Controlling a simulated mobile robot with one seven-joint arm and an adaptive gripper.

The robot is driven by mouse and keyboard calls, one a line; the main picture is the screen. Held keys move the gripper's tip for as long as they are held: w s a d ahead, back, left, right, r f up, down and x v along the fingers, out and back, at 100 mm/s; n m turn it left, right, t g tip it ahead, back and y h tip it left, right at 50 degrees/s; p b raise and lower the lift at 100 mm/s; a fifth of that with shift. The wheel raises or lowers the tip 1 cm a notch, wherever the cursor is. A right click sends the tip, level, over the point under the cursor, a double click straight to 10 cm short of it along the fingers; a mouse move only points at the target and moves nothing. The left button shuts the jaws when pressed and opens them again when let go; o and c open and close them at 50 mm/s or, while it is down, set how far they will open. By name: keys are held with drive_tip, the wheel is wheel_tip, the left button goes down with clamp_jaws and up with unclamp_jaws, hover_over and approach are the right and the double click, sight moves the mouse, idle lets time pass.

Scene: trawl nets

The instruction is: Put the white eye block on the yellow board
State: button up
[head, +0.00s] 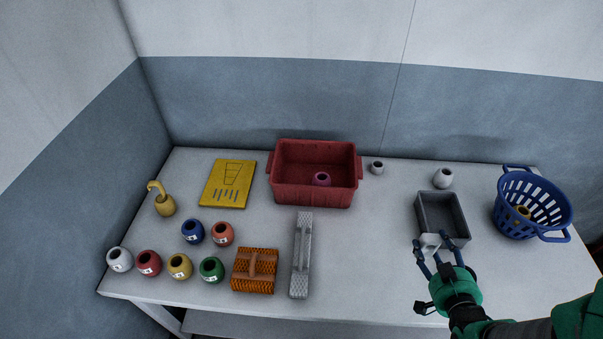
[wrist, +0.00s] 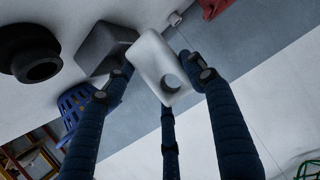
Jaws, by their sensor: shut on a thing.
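The white eye block (head: 430,241) is a small pale block with a round hole, which shows clearly in the wrist view (wrist: 150,57). My gripper (head: 435,252) is shut on it, with its dark blue fingers around the block in the wrist view (wrist: 168,85). In the head view the block overlaps the front wall of the grey tray; I cannot tell its exact height. The yellow board (head: 214,198) lies flat at the back left of the table, with a dark outline and several short marks on it. It is well to the left of my gripper, with nothing on it.
The red crate (head: 312,196) and grey textured bar (head: 301,255) stand between board and gripper. The grey tray (head: 463,222) and blue basket (head: 533,190) are at right. Several numbered pots, an orange brush (head: 254,271) and a yellow hooked pot (head: 165,205) are left.

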drive_tip(key=shift+r, duration=0.55)
drive_tip(key=shift+w+a+r, duration=0.1)
drive_tip(key=shift+w+a, duration=0.15)
drive_tip(key=shift+w, duration=0.3)
drive_tip(key=shift+w+a, duration=0.25)
drive_tip(key=shift+w, duration=0.25)
drive_tip(key=w+a+r+n+g+y+p, duration=0.1)
drive_tip(key=w+a+n+y+p, duration=0.15)
drive_tip(key=w+a, duration=0.85)
drive_tip(key=w+a+r+n+y+p, duration=0.1)
drive_tip(key=w+a+n+y, duration=0.25)
drive_tip(key=w+a, duration=0.7)
drive_tip(key=s+a+f+n+g+y+p, duration=0.1)
drive_tip(key=a+n+g+y, duration=0.1)
drive_tip(key=a, duration=1.5)
drive_tip(key=s+a+f+n+g+y+p, duration=0.1)
drive_tip(key=a+f+y, duration=0.1)
drive_tip(key=a, duration=1.5)
wheel_tip(320, 180, down, 8)
drive_tip(key=shift+w+d+r, duration=0.15)
drive_tip(key=shift+w+r, duration=0.05)
drive_tip(key=shift+w, duration=0.05)
